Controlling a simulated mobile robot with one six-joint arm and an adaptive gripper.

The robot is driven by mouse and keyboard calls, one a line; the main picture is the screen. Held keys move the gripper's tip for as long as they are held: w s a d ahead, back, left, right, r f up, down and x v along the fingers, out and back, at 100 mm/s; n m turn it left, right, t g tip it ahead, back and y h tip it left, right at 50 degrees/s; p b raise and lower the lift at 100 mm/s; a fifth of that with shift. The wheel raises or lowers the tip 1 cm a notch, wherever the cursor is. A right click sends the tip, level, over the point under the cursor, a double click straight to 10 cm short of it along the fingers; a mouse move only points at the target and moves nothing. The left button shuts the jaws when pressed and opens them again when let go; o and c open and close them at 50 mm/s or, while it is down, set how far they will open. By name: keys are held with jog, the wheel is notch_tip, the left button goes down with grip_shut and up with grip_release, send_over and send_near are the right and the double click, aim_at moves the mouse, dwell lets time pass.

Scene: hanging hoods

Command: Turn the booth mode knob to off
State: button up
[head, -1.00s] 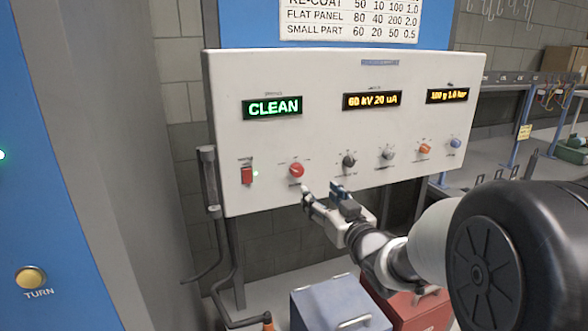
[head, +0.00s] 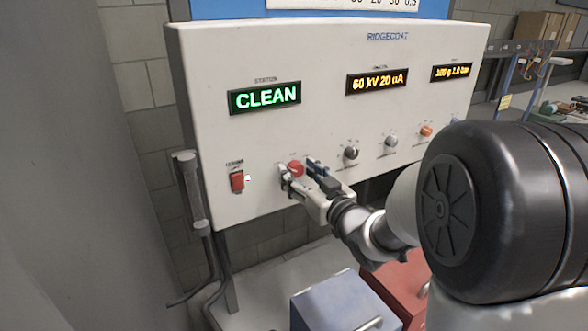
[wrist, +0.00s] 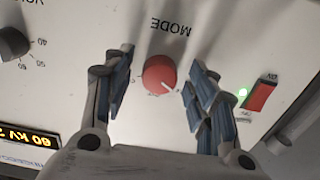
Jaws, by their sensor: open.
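The red mode knob (head: 296,169) sits low on the left part of the white control panel (head: 230,60). In the wrist view the knob (wrist: 159,74) shows under an upside-down "MODE" label, with a white pointer line toward the lower right. My gripper (head: 302,168) is at the knob in the head view. In the wrist view my gripper (wrist: 157,82) is open, with one blue-padded finger on each side of the knob and a gap on both sides. The green display (head: 265,97) reads "CLEAN". The small markings around the knob are too blurred to read.
A red rocker switch (head: 237,181) is left of the knob, beside a small lit lamp. A black knob (head: 351,153) and further knobs sit to the right. A blue-grey box (head: 345,305) and a red box (head: 408,275) stand below the panel.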

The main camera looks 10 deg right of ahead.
jog(key=shift+s, duration=0.1)
jog(key=c, duration=1)
jog(key=shift+c, duration=0.2)
jog(key=shift+r+m, duration=0.1)
jog(key=shift+m, duration=0.2)
jog(key=m+p, duration=0.2)
jog(key=m, duration=0.3)
jog(key=shift+m, duration=0.3)
jog(key=m+p, duration=0.2)
jog(key=m, duration=0.3)
jog(key=shift+m, duration=0.4)
jog(key=o, duration=1)
